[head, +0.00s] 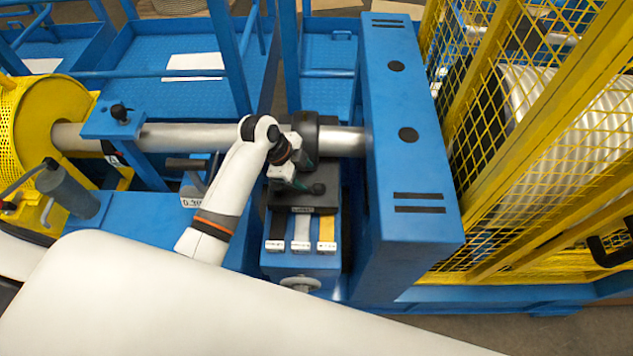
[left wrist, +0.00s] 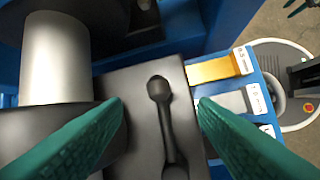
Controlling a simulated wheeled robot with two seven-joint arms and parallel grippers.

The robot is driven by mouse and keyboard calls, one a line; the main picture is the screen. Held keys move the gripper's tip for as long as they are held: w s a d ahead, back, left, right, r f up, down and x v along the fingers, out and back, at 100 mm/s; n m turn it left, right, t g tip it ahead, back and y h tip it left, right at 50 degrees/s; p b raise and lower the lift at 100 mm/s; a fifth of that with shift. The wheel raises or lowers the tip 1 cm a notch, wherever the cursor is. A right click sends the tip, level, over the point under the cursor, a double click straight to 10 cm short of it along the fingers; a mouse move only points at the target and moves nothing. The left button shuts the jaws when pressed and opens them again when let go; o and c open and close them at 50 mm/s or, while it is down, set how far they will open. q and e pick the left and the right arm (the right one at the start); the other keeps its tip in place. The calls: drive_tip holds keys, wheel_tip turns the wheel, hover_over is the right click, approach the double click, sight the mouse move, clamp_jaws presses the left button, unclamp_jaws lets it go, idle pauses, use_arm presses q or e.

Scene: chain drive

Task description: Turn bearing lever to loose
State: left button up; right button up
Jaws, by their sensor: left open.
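The bearing lever (left wrist: 166,125) is a black bar with a round knob on a dark grey block (left wrist: 135,80). Its knob (head: 318,188) shows in the head view, below the black bearing housing around the steel shaft (head: 200,138). My left gripper (head: 304,175) is at the lever. In the left wrist view its two teal fingers (left wrist: 160,103) are open, one on each side of the lever, with gaps to it. The lever's lower end runs to the picture's bottom edge. A small teal shape at that view's top right corner may be part of my right gripper (left wrist: 304,6).
Black, grey and yellow label strips (head: 302,230) lie just in front of the lever block, above a handwheel (head: 300,284). A tall blue frame (head: 410,150) stands close on the right, then a yellow mesh guard (head: 540,130). My white arm fills the foreground.

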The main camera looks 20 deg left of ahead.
sight(316, 186)
use_arm(q)
drive_tip(key=x, duration=0.6)
drive_tip(key=shift+w+d+f, duration=0.1)
drive_tip(key=shift+w+f, duration=0.1)
drive_tip(key=shift+f, duration=0.15)
drive_tip(key=shift+d+f, duration=0.25)
drive_tip(key=shift+f, duration=0.4)
drive_tip(key=shift+w, duration=0.1)
clamp_jaws()
